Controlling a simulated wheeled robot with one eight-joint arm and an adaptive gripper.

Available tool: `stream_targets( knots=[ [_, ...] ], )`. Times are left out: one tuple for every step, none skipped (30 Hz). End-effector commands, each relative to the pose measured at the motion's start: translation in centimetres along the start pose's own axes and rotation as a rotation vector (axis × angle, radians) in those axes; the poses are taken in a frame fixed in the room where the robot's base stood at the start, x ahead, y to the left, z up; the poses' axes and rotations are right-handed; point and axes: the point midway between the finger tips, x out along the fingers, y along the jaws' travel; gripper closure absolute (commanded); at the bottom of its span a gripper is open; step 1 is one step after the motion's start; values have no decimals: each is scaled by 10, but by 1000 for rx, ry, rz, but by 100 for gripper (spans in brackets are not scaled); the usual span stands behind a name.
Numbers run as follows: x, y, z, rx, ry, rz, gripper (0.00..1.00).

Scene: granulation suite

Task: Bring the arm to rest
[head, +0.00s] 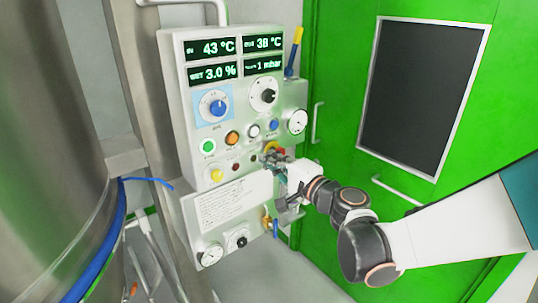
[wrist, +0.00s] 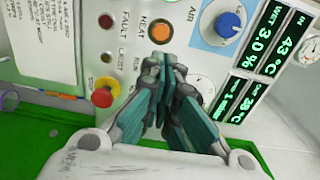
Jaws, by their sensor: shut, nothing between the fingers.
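My gripper (head: 278,170) is in front of the lower right part of the grey control panel (head: 183,120) in the head view. The arm reaches in from the right. In the wrist view, the teal fingers of my gripper (wrist: 165,65) are together and hold nothing. Their tips point towards the panel face, below the orange button (wrist: 161,33) in that picture. I cannot tell whether they touch the panel.
A red and yellow stop button (wrist: 103,97) is close beside the fingers. The panel also carries knobs, gauges and lit readouts (head: 210,47). A green door (head: 335,100) with handles stands at right, a large steel vessel (head: 45,150) at left.

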Motion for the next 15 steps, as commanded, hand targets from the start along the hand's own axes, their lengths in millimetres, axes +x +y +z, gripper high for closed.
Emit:
stream_targets(
  knots=[
    [-1, -1, 2, -9, -3, 6, 100],
    [-3, -1, 3, -19, -5, 13, 100],
    [-5, -1, 5, -40, -11, 27, 100],
    [-8, -2, 8, -61, -16, 41, 100],
    [-11, -2, 11, -86, -24, 58, 100],
    [-16, -2, 16, -125, -35, 86, 100],
    [-20, -1, 20, -158, -44, 110, 100],
    [-26, 0, 24, -194, -54, 136, 100],
    [-33, 1, 29, -243, -68, 174, 100],
    [-39, 3, 32, -282, -78, 203, 100],
    [-46, 5, 36, -318, -89, 233, 100],
    [-55, 8, 40, -366, -102, 272, 100],
    [-62, 10, 42, -402, -113, 303, 100],
    [-70, 13, 45, -437, -123, 333, 100],
    [-80, 16, 47, -484, -136, 375, 100]
  ],
)
